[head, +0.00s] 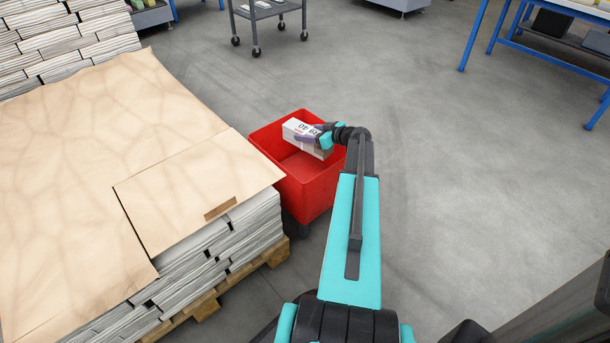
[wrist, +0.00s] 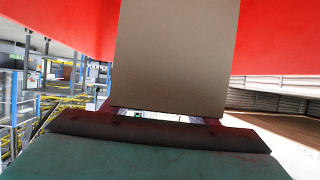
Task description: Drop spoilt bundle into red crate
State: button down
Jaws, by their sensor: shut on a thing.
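The red crate (head: 312,198) stands on the floor beside the pallet of papers in the head view, with its open top facing up. The spoilt bundle (head: 299,130), a white block with dark print and a purple patch, is over the crate's opening, tilted. My gripper (head: 322,139) is shut on the bundle's right end. In the wrist view a plain grey-brown face of the bundle (wrist: 175,55) rises from my gripper (wrist: 165,115), with red crate wall (wrist: 275,40) on both sides. How far the bundle is above the crate's floor I cannot tell.
A pallet stack of newspapers (head: 215,248) under brown paper sheets (head: 80,160) is close left of the crate. A grey trolley (head: 268,10) stands behind. A blue-legged bench (head: 488,35) is at the upper right. The floor right of the crate is clear.

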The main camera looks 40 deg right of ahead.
dwell(0.4)
jog(key=c, duration=0.8)
grip_release()
jog(key=shift+o, duration=0.8)
jog(key=shift+f, duration=0.2)
jog(key=p+v, duration=0.1)
jog(key=v, duration=1.3)
jog(key=shift+p, duration=0.4)
jog(key=shift+w, duration=0.1)
